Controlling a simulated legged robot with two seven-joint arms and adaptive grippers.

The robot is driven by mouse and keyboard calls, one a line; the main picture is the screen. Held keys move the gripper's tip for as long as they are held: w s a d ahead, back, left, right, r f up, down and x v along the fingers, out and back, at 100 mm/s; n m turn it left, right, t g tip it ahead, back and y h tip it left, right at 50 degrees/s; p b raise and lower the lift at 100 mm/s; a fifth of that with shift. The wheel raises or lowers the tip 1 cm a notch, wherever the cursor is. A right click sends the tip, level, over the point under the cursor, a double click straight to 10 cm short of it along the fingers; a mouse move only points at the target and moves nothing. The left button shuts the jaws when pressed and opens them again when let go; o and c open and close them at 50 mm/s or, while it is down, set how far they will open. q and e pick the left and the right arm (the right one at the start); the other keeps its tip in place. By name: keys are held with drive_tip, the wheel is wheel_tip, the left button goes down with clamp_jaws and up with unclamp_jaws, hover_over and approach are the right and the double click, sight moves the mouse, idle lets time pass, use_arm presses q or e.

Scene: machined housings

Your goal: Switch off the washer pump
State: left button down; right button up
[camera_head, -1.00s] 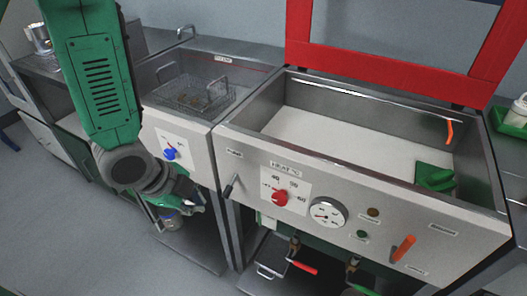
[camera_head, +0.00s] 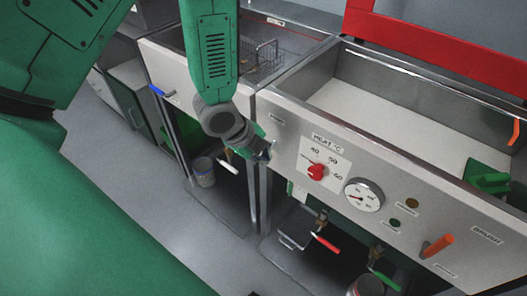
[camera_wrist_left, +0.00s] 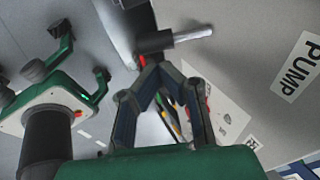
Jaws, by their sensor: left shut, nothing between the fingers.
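The pump lever (camera_wrist_left: 170,40) has a black grip and a bare metal shaft, and shows in the left wrist view beside a label reading PUMP (camera_wrist_left: 297,67). In the head view the lever is hidden behind my left gripper (camera_head: 262,151), below its small label (camera_head: 276,118) at the left end of the washer's front panel (camera_head: 300,110). In the left wrist view my left gripper (camera_wrist_left: 153,68) is shut and empty, its fingertips close to the black grip. I cannot tell whether they touch. My right gripper is not in view.
A red heat knob (camera_head: 317,171), a round gauge (camera_head: 364,195) and an orange lever (camera_head: 437,246) sit further right on the panel. Red-handled (camera_head: 326,243) and green-handled (camera_head: 385,281) valves are below. Open floor lies left of the units.

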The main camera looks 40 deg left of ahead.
use_arm(q)
drive_tip(key=shift+w+a+f, duration=0.2)
drive_tip(key=shift+a+f, duration=0.25)
drive_tip(key=shift+a, duration=0.1)
drive_tip(key=shift+d, duration=0.1)
drive_tip(key=shift+w+f, duration=0.15)
drive_tip(key=shift+f, duration=0.5)
